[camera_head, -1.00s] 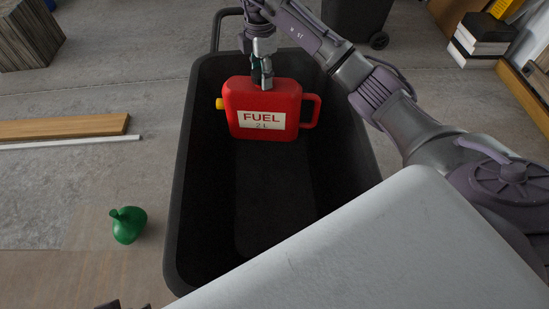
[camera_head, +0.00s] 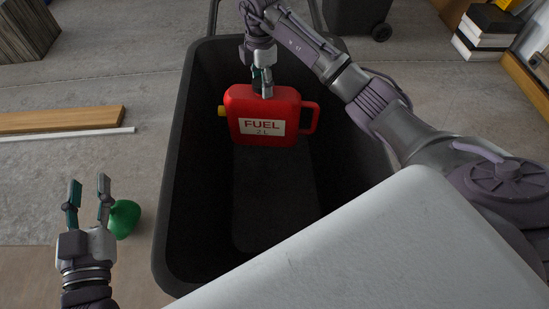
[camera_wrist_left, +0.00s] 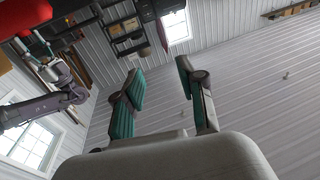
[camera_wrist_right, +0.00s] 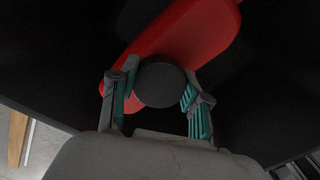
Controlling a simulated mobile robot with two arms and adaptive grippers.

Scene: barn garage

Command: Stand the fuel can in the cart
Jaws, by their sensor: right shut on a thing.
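The red fuel can (camera_head: 265,105), with a white label, a yellow cap at its left end and a loop handle at its right, is inside the black cart (camera_head: 170,200), towards its far end. My right gripper (camera_head: 263,82) is shut on the can from above. In the right wrist view its fingers (camera_wrist_right: 158,95) close around a dark round knob on the red can (camera_wrist_right: 195,35). Whether the can touches the cart floor cannot be told. My left gripper (camera_head: 88,188) is open and empty, left of the cart; it also shows in the left wrist view (camera_wrist_left: 160,85).
A green funnel-like object (camera_head: 125,218) lies on the floor beside the left gripper, left of the cart. Wooden boards (camera_head: 60,119) and a white strip (camera_head: 65,135) lie further left. A dark bin (camera_head: 360,15) stands behind. The cart's near floor is clear.

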